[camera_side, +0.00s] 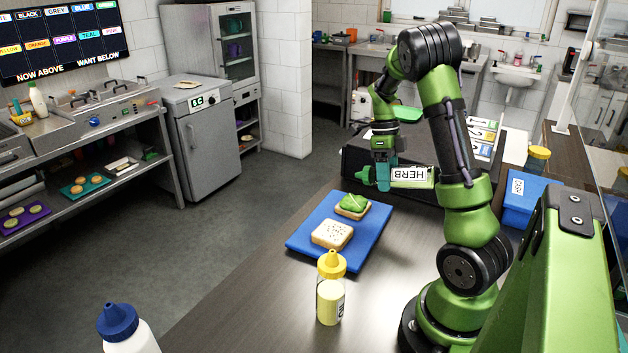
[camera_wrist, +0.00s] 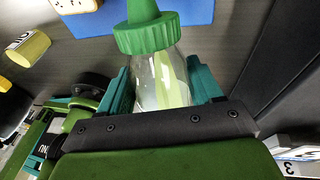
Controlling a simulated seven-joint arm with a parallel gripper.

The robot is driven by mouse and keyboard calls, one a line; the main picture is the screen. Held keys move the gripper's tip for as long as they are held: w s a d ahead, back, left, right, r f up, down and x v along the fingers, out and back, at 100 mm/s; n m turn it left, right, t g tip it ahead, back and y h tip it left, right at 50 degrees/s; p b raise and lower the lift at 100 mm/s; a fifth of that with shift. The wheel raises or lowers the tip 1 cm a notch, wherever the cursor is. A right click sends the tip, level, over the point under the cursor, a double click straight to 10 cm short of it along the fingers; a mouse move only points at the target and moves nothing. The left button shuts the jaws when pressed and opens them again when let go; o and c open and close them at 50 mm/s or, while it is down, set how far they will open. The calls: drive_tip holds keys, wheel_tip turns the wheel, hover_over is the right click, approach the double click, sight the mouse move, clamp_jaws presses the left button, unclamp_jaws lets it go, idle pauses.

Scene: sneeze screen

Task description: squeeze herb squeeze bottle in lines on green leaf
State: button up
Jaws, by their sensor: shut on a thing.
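The herb squeeze bottle (camera_side: 412,177), with a white HERB label reading upside down, is held roughly level above the far end of the blue board. My gripper (camera_side: 383,176) is shut on it. In the wrist view the teal fingers flank the clear bottle body (camera_wrist: 163,82), and its green cap (camera_wrist: 148,32) points toward the top of the picture. The green leaf (camera_side: 353,202) lies on a bread slice on the board (camera_side: 305,235), below the bottle, with a pale streak on it. In the wrist view the leaf is not visible.
A second bread slice (camera_side: 332,235) lies nearer on the board. A yellow-capped bottle (camera_side: 331,290) stands on the table in front, and a blue-capped bottle (camera_side: 120,325) is at the lower left.

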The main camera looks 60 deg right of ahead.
drive_tip(key=shift+w+d+f+m+g, duration=0.3)
drive_tip(key=shift+w+g, duration=0.35)
drive_tip(key=shift+g, duration=0.5)
drive_tip(key=shift+w+d+f+n+g, duration=0.1)
drive_tip(key=shift+w+d+g, duration=0.45)
drive_tip(key=shift+g, duration=0.65)
drive_tip(key=shift+w+d+f+m+g, duration=0.2)
drive_tip(key=shift+w+g, duration=0.55)
drive_tip(key=shift+g, duration=0.4)
drive_tip(key=o, duration=0.4)
drive_tip(key=c, duration=0.8)
drive_tip(key=shift+s+a, duration=0.2)
drive_tip(key=shift+a, duration=2.35)
drive_tip(key=shift+a, duration=0.1)
